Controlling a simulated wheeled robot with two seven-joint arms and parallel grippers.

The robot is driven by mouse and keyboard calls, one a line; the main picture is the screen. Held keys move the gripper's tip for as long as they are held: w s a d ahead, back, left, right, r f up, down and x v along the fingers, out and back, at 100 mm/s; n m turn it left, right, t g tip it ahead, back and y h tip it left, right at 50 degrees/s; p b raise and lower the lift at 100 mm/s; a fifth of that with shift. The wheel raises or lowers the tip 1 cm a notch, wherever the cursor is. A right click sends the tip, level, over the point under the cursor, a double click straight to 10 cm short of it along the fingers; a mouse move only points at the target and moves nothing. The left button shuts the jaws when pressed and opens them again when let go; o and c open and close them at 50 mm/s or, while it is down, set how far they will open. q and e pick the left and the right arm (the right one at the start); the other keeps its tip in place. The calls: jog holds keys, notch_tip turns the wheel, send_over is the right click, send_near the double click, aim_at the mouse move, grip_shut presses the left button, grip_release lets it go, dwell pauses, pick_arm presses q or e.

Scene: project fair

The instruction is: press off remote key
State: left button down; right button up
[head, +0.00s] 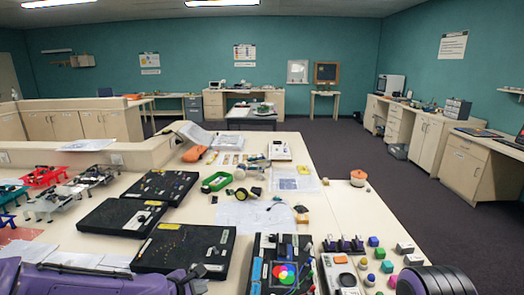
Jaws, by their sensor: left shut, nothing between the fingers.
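My left gripper (196,279) is at the bottom, left of centre, on the end of my purple arm. It is shut and empty, in front of a black board (160,258). It is well to the left of the panel and apart from it. My right gripper is not in view.
A black board with a colour wheel (284,274) lies between my left gripper and the panel. Several coloured knobs and blocks (374,241) stand right of the panel. The table's right strip (345,208) is mostly clear.

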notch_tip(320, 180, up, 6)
jog(key=p, duration=0.5)
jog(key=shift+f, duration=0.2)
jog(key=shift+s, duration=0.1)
